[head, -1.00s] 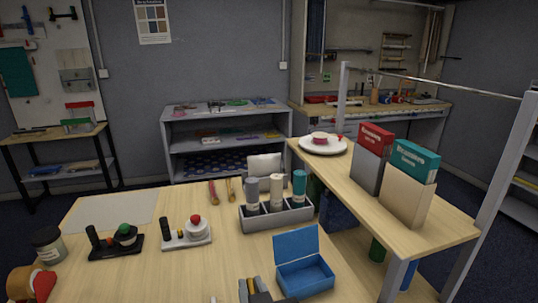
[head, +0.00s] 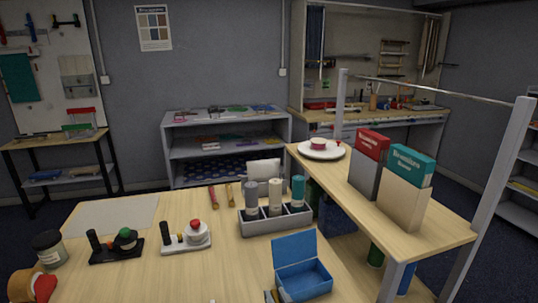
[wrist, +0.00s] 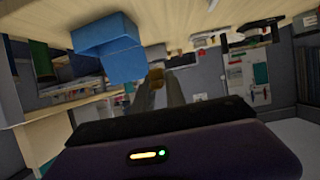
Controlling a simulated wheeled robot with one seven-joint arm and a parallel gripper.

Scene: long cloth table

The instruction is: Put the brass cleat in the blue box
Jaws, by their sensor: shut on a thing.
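The blue box (head: 305,285) stands on the table with its lid raised at the back. It also shows in the wrist view (wrist: 110,55), which looks upside down. My gripper (wrist: 163,80) is shut on the brass cleat (wrist: 156,75), a small yellowish piece between the fingertips in the wrist view. In that view the box is beside the fingertips, to their left; I cannot tell the exact gap. In the head view only a small part of my gripper shows at the bottom edge, just left of the box's front.
A grey holder (head: 275,221) with several bottles stands behind the box. Black (head: 117,247) and white (head: 186,238) stands are to the left. A raised shelf (head: 440,225) with two cartons and a metal frame is on the right. The table between the stands and box is clear.

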